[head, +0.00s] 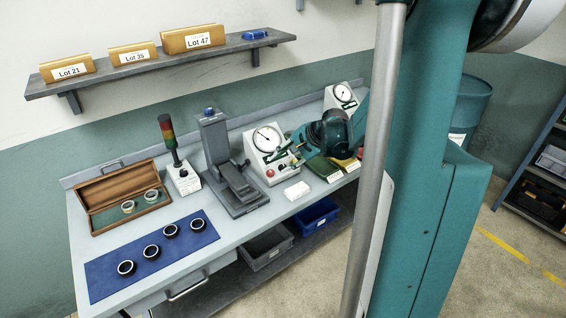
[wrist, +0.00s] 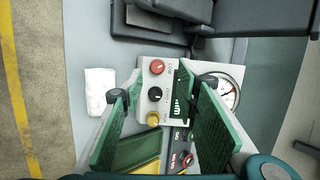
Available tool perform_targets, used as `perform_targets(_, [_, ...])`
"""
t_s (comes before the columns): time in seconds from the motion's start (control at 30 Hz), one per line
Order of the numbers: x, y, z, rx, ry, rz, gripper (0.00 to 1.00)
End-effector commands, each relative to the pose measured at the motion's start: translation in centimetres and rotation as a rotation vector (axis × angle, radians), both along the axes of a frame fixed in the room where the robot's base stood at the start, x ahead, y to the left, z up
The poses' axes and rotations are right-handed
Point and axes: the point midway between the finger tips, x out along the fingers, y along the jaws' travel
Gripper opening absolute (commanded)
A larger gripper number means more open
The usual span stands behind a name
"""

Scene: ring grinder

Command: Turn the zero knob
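The gauge box (head: 268,160) stands on the bench in the head view, with a round dial on its sloped face. In the wrist view its panel carries a red knob (wrist: 157,67), a black knob (wrist: 155,94) and a yellow knob (wrist: 153,118) in a row. The lettering beside them is too small to read, so I cannot tell which is the zero knob. A green display (wrist: 182,104) and the dial (wrist: 228,93) are partly hidden by a finger. My gripper (wrist: 160,75) is open and empty, its green-padded fingers to either side of the knob row. In the head view it is right beside the box.
Green and yellow trays (head: 322,168) lie right of the box. A grey stand (head: 228,170) is on its left. A second gauge (head: 343,95) stands behind. A blue mat (head: 115,250) with several rings is far left.

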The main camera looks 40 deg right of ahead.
Motion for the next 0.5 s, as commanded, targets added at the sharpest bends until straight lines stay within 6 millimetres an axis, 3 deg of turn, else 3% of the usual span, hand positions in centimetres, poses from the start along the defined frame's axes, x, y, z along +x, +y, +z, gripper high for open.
perform_targets(0.2, [0.6,-4.2,-1.2,0.084,-0.002,-0.084,0.31])
perform_targets(0.5, [0.7,-7.2,-2.6,0.152,-0.007,-0.148,0.31])
